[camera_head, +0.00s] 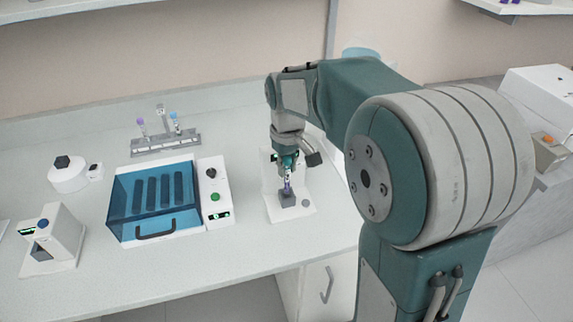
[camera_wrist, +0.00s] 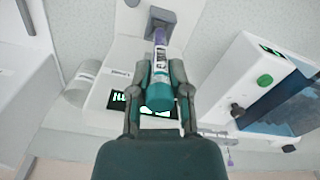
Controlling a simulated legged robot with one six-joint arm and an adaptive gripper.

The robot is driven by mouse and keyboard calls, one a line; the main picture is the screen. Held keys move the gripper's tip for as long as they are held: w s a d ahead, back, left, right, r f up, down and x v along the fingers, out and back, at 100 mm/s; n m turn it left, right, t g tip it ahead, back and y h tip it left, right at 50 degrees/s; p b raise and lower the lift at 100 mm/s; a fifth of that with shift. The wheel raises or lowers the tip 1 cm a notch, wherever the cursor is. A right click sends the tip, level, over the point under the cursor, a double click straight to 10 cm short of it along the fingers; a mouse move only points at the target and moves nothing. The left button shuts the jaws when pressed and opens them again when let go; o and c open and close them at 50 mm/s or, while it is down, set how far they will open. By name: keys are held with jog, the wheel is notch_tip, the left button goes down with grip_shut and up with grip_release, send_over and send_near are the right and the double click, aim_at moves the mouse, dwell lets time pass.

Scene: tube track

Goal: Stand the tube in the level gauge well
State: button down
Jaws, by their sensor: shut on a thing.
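The level gauge (camera_head: 271,208) is a white stand with a flat base and a dark grey well block (camera_head: 288,199). The well block also shows in the wrist view (camera_wrist: 161,17). The tube (camera_wrist: 160,63) has a teal cap, a white printed label and a purplish lower part. My gripper (camera_head: 287,172) is shut on the tube near its cap, between the two fingers in the wrist view (camera_wrist: 157,90). The tube's lower end is at the well block. I cannot tell how deep it sits in it. The gauge's green-lit display (camera_wrist: 125,100) is partly hidden behind my fingers.
A box with a blue see-through lid (camera_head: 153,200) and a white control panel (camera_head: 215,190) stand left of the gauge. A grey rack (camera_head: 165,143) with several tubes is behind. A round white device (camera_head: 68,174) and another white instrument (camera_head: 52,240) are farther left.

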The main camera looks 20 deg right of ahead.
jog(key=shift+f, duration=1.25)
dwell(0.4)
jog(key=shift+c, duration=2.4)
grip_release()
jog(key=shift+r, duration=0.1)
notch_tip(320, 180, up, 12)
jog(key=shift+w+f, duration=0.1)
jog(key=shift+f, duration=0.15)
jog(key=shift+r, duration=0.15)
